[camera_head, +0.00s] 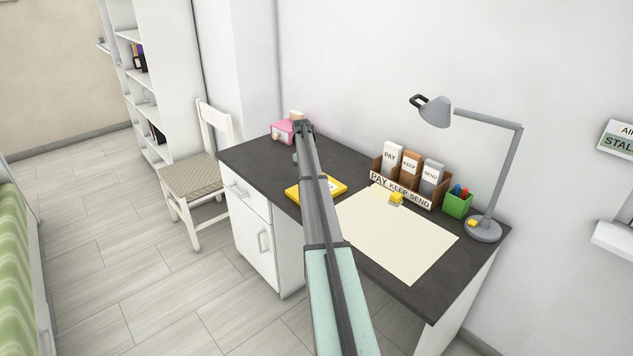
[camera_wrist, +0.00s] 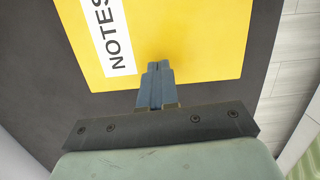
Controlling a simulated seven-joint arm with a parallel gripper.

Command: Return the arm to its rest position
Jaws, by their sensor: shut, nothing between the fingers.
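My gripper (camera_wrist: 157,68) is shut and empty in the wrist view. It appears above a yellow pad (camera_wrist: 205,35) marked NOTES on a white label, with how high above not clear. The pad also shows on the desk (camera_head: 250,150) in the head view (camera_head: 330,184), partly hidden behind my arm. My arm reaches from the bottom middle of the head view across the desk towards its far left end. The gripper's fingers are mostly hidden behind the arm there.
A cream sheet (camera_head: 405,245) covers the desk's middle, with a yellow block (camera_head: 396,199) at its edge. Behind stand a labelled sorter (camera_head: 402,190), a green pen cup (camera_head: 457,204) and a grey lamp (camera_head: 483,229). A pink box (camera_head: 281,132) sits at the far end. A chair (camera_head: 190,178) stands beyond.

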